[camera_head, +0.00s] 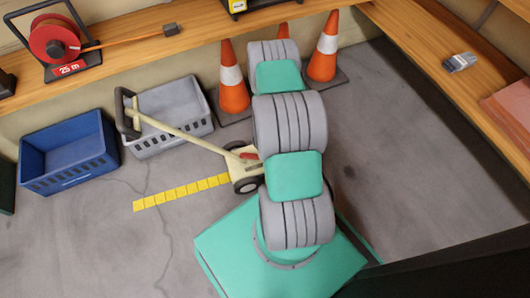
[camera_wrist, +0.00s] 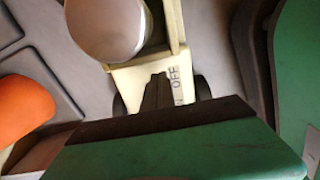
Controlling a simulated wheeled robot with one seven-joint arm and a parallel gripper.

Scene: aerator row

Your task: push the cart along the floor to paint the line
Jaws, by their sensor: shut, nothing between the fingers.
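The cart (camera_head: 240,160) is cream-coloured, with dark wheels, a red part on top and a long handle slanting up and left to a dark grip (camera_head: 128,113). It stands on the floor, partly hidden behind my arm in the head view. A line of yellow segments (camera_head: 182,192) lies on the floor left of the cart. In the wrist view the cart's body (camera_wrist: 128,74) shows an ON/OFF marking and a pale rounded cylinder (camera_wrist: 105,28). My gripper (camera_wrist: 160,80) is shut, its dark fingers in front of the cart body; contact cannot be told. The head view does not show the gripper.
A blue crate (camera_head: 68,150) and a grey crate (camera_head: 172,112) stand left, by the wall bench. Orange cones (camera_head: 233,78) stand behind my arm; one shows in the wrist view (camera_wrist: 22,108). Open floor lies at lower left and right. A wooden bench (camera_head: 440,75) edges the right.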

